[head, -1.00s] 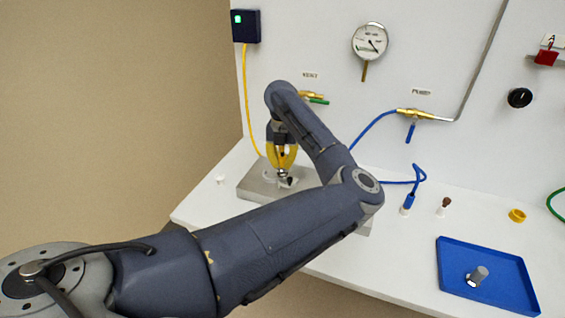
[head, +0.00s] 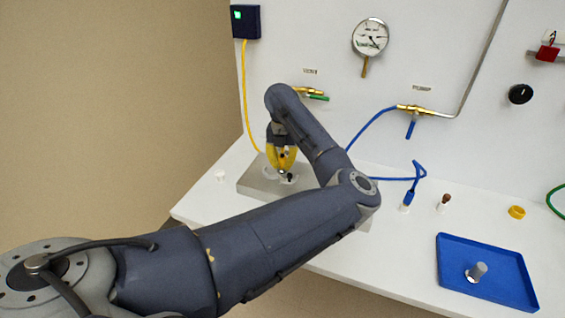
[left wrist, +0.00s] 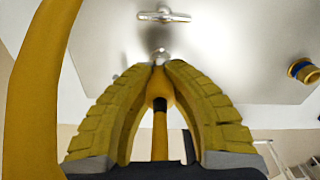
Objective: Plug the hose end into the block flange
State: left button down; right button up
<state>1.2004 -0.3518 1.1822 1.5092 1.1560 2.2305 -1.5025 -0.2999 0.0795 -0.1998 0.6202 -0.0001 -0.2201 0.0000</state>
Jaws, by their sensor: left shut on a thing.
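My left gripper (head: 284,171) is over the grey metal block (head: 258,188), fingers pointing down. In the left wrist view its yellow ribbed fingers (left wrist: 160,66) are shut on a slim hose end (left wrist: 160,102), yellow with a dark stem. A silver tip (left wrist: 160,55) shows just beyond the fingertips. A silver oblong fitting (left wrist: 163,16), apparently the flange, is on the block ahead of the tip, with a visible gap in this view. Seating depth cannot be told. The yellow hose (head: 247,100) hangs from the dark wall box and passes behind the gripper. My right gripper is out of view.
A blue hose (head: 375,125) runs from the brass valve (head: 415,110) behind my arm. A blue-handled plug (head: 408,198), brown-topped peg (head: 443,202) and yellow ring (head: 517,212) stand right of the block. A blue tray (head: 490,291) holds a metal cylinder (head: 476,272).

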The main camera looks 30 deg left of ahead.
aim_at(282, 153)
pick_arm(q)
jog(key=shift+f, duration=0.1)
jog(key=c, duration=1.4)
grip_release()
jog(key=shift+s+r, duration=0.1)
jog(key=shift+r, duration=5.9)
